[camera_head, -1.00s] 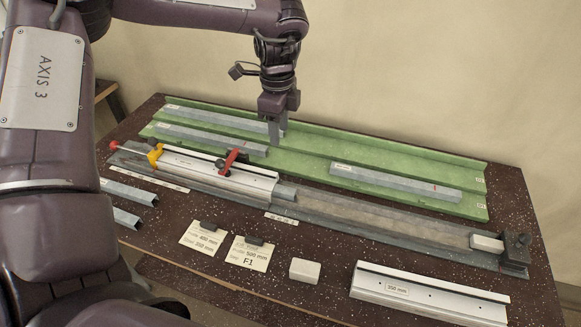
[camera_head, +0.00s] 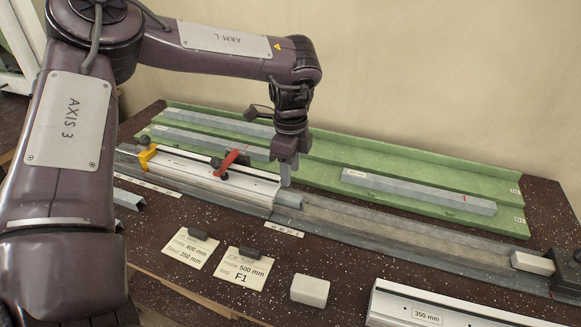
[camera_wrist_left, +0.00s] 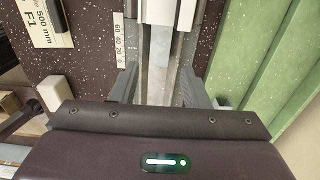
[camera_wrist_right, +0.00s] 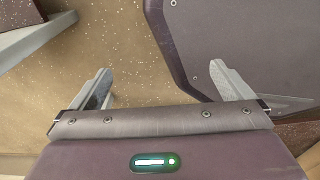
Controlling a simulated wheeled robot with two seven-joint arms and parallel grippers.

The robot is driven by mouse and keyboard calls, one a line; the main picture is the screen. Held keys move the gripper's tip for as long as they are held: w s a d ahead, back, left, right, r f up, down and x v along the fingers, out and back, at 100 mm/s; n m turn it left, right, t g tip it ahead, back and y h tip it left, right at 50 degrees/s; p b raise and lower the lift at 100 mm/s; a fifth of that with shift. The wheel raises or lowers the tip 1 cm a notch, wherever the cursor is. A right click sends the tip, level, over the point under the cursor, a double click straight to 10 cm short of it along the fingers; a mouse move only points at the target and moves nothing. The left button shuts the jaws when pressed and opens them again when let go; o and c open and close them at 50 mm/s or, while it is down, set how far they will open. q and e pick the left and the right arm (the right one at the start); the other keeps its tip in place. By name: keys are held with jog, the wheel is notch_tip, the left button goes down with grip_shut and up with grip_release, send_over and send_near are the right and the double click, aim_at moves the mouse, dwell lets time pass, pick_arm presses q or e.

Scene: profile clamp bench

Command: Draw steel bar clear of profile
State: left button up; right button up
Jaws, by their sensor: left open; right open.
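The silver profile (camera_head: 205,178) lies in the clamp fixture. The grey steel bar (camera_head: 289,200) sticks out a short way from its right end. In the left wrist view the steel bar (camera_wrist_left: 160,45) runs down from the profile end (camera_wrist_left: 166,8). My left gripper (camera_head: 284,172) is open, pointing down just above and behind the bar's protruding end; its fingers (camera_wrist_left: 158,90) lie on either side of the bar's line. I see no contact. My right gripper (camera_wrist_right: 160,78) is open and empty in its wrist view, away from the bench things.
A red clamp lever (camera_head: 232,160) and yellow clamp (camera_head: 147,155) stand on the fixture. A green rack (camera_head: 330,160) holds several grey bars behind. The rail (camera_head: 400,230) right of the bar is clear up to a pale block (camera_head: 532,263). Cards and another profile lie in front.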

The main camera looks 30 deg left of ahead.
aim_at(290, 196)
pick_arm(q)
jog(key=shift+f+b, duration=1.05)
jog(key=shift+f, duration=1.15)
jog(key=shift+f+b, duration=0.95)
jog(key=shift+b, duration=0.1)
jog(key=shift+f+b, duration=0.5)
jog(key=c, duration=0.7)
jog(key=shift+c, duration=0.3)
pick_arm(e)
jog(key=w+f, duration=0.3)
jog(key=f, duration=0.1)
jog(key=shift+w+a, duration=0.2)
jog(key=shift+w, duration=0.15)
jog(key=shift+w, duration=0.2)
jog(key=shift+d, duration=0.1)
